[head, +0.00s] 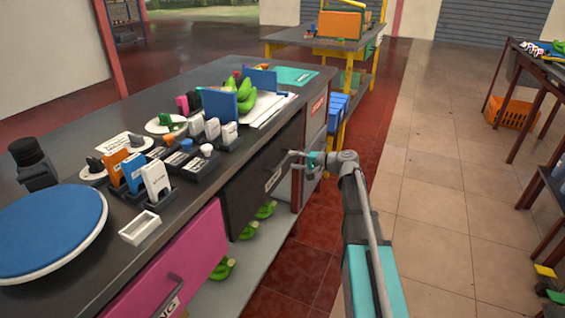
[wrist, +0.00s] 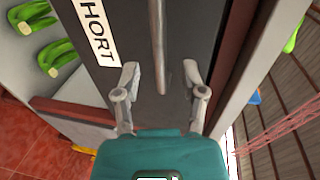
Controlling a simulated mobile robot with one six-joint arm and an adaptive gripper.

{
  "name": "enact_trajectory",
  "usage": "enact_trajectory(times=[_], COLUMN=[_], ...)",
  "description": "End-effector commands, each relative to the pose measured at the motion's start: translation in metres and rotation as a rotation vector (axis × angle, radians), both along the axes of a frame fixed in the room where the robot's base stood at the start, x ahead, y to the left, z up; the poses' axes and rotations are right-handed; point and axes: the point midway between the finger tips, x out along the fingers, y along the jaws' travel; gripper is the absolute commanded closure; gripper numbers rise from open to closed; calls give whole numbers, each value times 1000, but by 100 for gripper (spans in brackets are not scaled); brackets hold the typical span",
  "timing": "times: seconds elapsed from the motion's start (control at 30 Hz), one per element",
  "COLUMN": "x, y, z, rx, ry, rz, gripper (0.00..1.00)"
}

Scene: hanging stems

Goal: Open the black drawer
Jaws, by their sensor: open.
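The black drawer (head: 250,183) is in the middle of the workbench front, to the right of the pink drawer. It looks closed, its front about level with the bench. In the wrist view its dark front (wrist: 188,20) carries a white label reading "HORT" (wrist: 97,32) and a grey bar handle (wrist: 158,45). My gripper (head: 290,160) is at the right part of the drawer front, near the handle. In the wrist view my gripper (wrist: 162,82) is open, its two fingers on either side of the handle's end. I cannot tell whether they touch it.
The pink drawer (head: 180,265) with its own handle is at lower left. The bench top (head: 75,153) holds a blue disc (head: 45,230), several small boxes and green items. Green bananas (head: 222,268) lie on the shelf below. The tiled floor (head: 440,190) to the right is clear.

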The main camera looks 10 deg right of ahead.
Motion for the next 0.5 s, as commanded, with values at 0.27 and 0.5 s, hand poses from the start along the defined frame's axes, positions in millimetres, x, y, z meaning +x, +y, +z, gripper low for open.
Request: enact_trajectory(times=[0.27, 0.5], x=[20, 24], y=[26, 33], z=[-8, -9], rx=[-1, 0], ry=[-1, 0], rz=[0, -1], gripper=[46, 46])
